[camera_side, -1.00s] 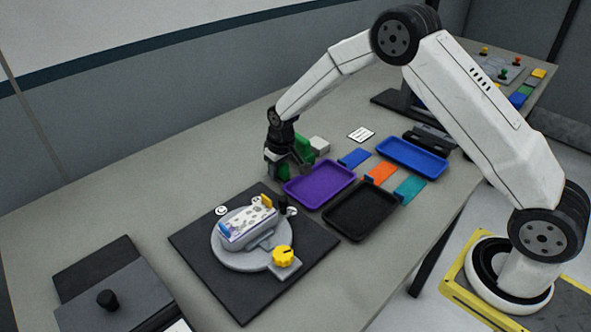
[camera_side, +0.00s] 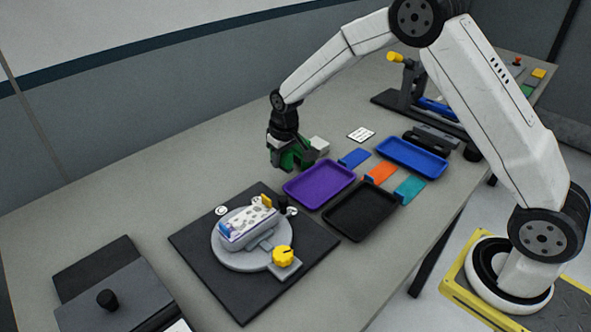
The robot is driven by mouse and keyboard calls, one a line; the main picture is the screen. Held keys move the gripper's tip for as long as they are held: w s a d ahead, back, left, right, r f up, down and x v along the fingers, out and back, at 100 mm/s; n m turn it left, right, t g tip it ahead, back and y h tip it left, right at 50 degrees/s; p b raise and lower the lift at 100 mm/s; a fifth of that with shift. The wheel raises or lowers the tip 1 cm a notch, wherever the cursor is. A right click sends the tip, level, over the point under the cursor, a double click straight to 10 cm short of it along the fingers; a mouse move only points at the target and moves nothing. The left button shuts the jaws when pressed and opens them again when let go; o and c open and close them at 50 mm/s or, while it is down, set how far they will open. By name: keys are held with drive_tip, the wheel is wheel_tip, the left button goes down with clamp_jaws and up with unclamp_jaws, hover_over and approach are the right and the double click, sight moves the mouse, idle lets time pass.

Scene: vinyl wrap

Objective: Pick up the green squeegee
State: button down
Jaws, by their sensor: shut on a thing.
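The green squeegee (camera_side: 291,156) is at the back of the table, left of a small light grey block and behind the purple tray. My gripper (camera_side: 290,158) points down at it, with its dark fingers shut on the squeegee. The fingers hide part of the green body. I cannot tell whether the squeegee is clear of the table.
The small grey block (camera_side: 319,145) is close to my gripper's right. Purple (camera_side: 296,192), black (camera_side: 338,230) and blue (camera_side: 431,171) trays stand in front and to the right. A turntable fixture (camera_side: 222,252) holding a wrapped part is at front left. The table's back left is clear.

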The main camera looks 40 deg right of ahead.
sight(290, 153)
drive_tip(key=s+r, duration=0.1)
drive_tip(key=r, duration=0.1)
drive_tip(key=s+r, duration=0.2)
drive_tip(key=shift+s+r, duration=0.15)
drive_tip(key=shift+s, duration=0.1)
drive_tip(key=s+r, duration=0.4)
drive_tip(key=s, duration=0.5)
drive_tip(key=shift+s, duration=0.1)
drive_tip(key=c, duration=1.1)
unclamp_jaws()
clamp_jaws()
drive_tip(key=w+a+r, duration=0.2)
drive_tip(key=w+a, duration=0.1)
drive_tip(key=a, duration=1.3)
drive_tip(key=shift+r, duration=0.15)
